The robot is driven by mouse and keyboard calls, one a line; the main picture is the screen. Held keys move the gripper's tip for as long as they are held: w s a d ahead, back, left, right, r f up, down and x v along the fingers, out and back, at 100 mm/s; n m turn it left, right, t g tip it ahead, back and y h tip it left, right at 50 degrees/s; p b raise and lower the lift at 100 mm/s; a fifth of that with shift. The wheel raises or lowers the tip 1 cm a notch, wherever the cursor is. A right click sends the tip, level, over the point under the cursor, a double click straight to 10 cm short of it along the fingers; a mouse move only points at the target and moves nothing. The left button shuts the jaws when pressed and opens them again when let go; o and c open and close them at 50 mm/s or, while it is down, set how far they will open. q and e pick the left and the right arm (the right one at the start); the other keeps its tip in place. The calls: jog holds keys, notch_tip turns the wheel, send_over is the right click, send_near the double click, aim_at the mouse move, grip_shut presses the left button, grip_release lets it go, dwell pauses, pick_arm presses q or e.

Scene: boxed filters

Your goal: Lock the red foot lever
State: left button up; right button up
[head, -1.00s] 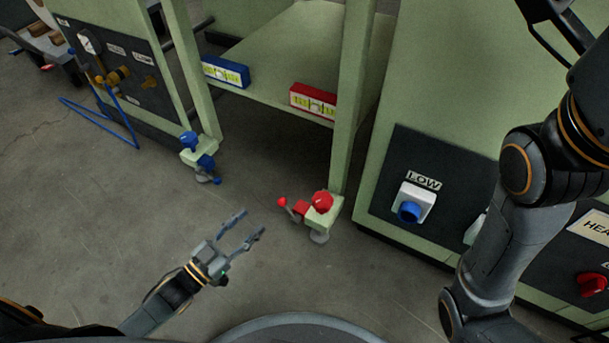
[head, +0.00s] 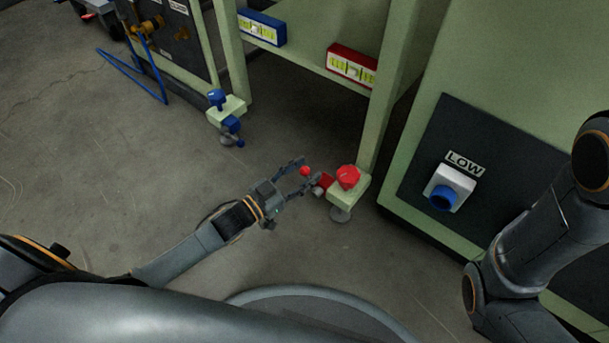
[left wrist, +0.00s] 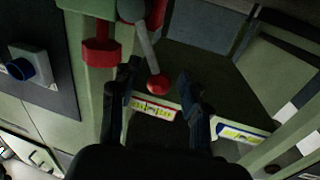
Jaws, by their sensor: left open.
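The red foot lever is a short grey arm with a red ball end (head: 305,171), on a green foot block (head: 349,193) at the base of the table leg. A red knob (head: 347,176) sits on top of the block. My left gripper (head: 298,171) is open, with its fingers on either side of the lever's ball end. In the left wrist view the red ball (left wrist: 158,84) lies between the two open fingertips (left wrist: 157,88), and the grey lever arm runs up from it. Contact cannot be told. My right gripper is out of view.
A blue foot lever (head: 231,125) stands at the other leg. A red level box (head: 351,66) and a blue level box (head: 261,28) are on the shelf edge. A panel with a blue knob (head: 443,197) stands at the right.

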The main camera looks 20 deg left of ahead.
pick_arm(q)
jog(key=shift+w+d, duration=0.15)
jog(key=shift+w, duration=0.1)
grip_shut()
jog(key=shift+s, duration=0.1)
